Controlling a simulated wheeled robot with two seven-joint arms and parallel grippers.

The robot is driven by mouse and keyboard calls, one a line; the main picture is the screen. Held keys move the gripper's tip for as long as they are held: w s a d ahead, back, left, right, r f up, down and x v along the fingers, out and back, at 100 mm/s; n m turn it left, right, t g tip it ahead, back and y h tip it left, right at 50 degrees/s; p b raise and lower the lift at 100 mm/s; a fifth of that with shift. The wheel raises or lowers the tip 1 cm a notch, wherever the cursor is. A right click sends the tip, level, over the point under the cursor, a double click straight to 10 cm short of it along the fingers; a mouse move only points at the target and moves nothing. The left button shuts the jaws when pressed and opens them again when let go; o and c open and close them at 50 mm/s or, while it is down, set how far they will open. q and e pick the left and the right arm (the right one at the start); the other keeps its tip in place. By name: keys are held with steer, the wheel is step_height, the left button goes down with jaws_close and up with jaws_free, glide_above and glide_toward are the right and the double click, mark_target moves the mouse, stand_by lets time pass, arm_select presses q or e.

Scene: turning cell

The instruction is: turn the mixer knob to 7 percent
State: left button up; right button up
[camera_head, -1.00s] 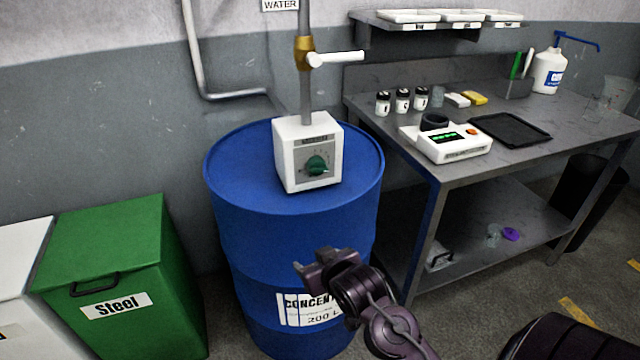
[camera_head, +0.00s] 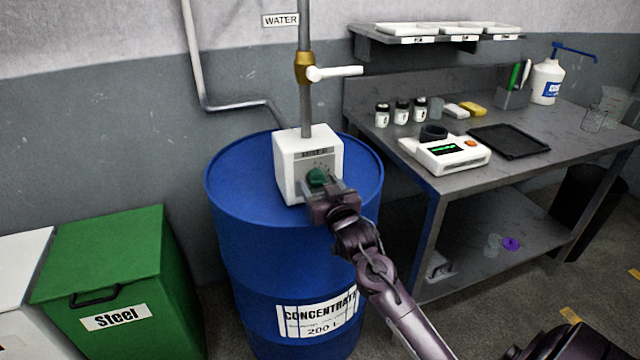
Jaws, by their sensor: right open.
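The mixer is a white box (camera_head: 292,172) on top of the blue concentrate drum (camera_head: 235,185), with a pipe rising from it. Its green knob (camera_head: 316,178) is on the front face, partly hidden by my right gripper. My right gripper (camera_head: 328,187) is open, with its fingers at the knob's lower right; I cannot tell whether they touch it. The dial marks are too small to read and partly covered. My left gripper is not in view.
A white valve lever (camera_head: 336,72) sticks out to the right from the pipe above the mixer. A grey metal bench (camera_head: 470,182) with a scale (camera_head: 445,155) stands at the right. A green steel bin (camera_head: 105,255) stands at the left.

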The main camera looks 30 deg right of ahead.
steer(key=shift+w, duration=0.3)
steer(key=c, duration=1)
steer(key=shift+o, duration=0.2)
